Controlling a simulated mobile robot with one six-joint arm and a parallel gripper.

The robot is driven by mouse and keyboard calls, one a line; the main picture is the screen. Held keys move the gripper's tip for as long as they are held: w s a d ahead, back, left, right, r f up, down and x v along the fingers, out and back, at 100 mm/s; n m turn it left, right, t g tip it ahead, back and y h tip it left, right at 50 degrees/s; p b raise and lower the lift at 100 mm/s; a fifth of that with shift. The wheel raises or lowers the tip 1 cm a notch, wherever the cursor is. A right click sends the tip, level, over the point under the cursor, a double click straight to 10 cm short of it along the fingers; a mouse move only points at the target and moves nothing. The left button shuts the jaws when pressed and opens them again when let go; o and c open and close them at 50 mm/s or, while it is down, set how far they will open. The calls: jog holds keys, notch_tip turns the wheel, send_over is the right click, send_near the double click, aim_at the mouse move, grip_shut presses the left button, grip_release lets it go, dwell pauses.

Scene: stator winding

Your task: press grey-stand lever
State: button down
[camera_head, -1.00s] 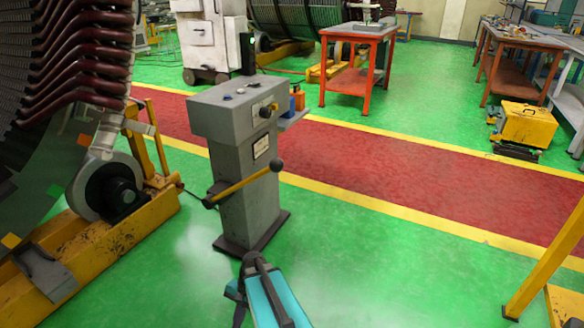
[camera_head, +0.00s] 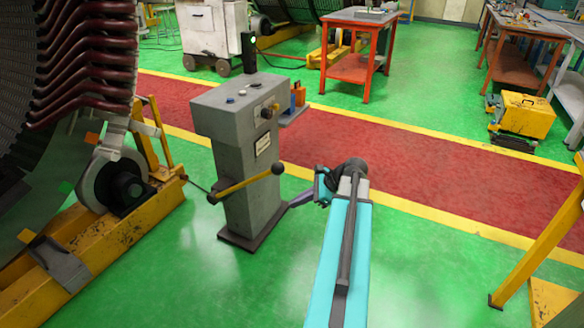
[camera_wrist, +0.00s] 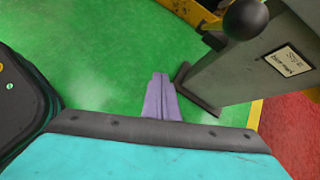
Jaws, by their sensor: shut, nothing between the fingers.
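The grey stand (camera_head: 238,165) is upright left of centre in the head view. Its lever (camera_head: 243,183) is a yellow bar sloping up to the right, with a dark ball knob (camera_head: 278,168) at its end. My gripper (camera_head: 294,203) has purple fingers and is right of the stand, just below and right of the knob in the picture. In the wrist view the fingers (camera_wrist: 161,92) lie together, shut and empty, over green floor. The knob (camera_wrist: 245,18) is at the upper right there, apart from the fingers. The stand (camera_wrist: 240,75) is at the right with its label.
A large stator (camera_head: 85,60) on a yellow base (camera_head: 95,235) stands at the left. A red table (camera_head: 350,68) is behind, and a yellow box (camera_head: 527,115) sits at the right. A yellow frame (camera_head: 540,240) rises at the right edge. Green floor is clear before the stand.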

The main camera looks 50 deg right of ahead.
jog(key=s+d+r+m+t+p, duration=0.1)
jog(key=s+d+r, duration=0.1)
jog(key=r, duration=0.3)
jog(key=s+d+r+m+t+h+p, duration=0.1)
jog(key=s+d+r+m, duration=0.1)
jog(key=d+r, duration=0.3)
jog(key=shift+v, duration=0.85)
jog(key=shift+w+a, duration=0.1)
jog(key=shift+w, duration=0.1)
jog(key=w+a+f+b, duration=0.1)
jog(key=w+a+f, duration=0.2)
jog(key=w, duration=0.7)
jog(key=shift+a+f, duration=0.2)
jog(key=shift+a, duration=0.2)
jog(key=shift+w, duration=0.1)
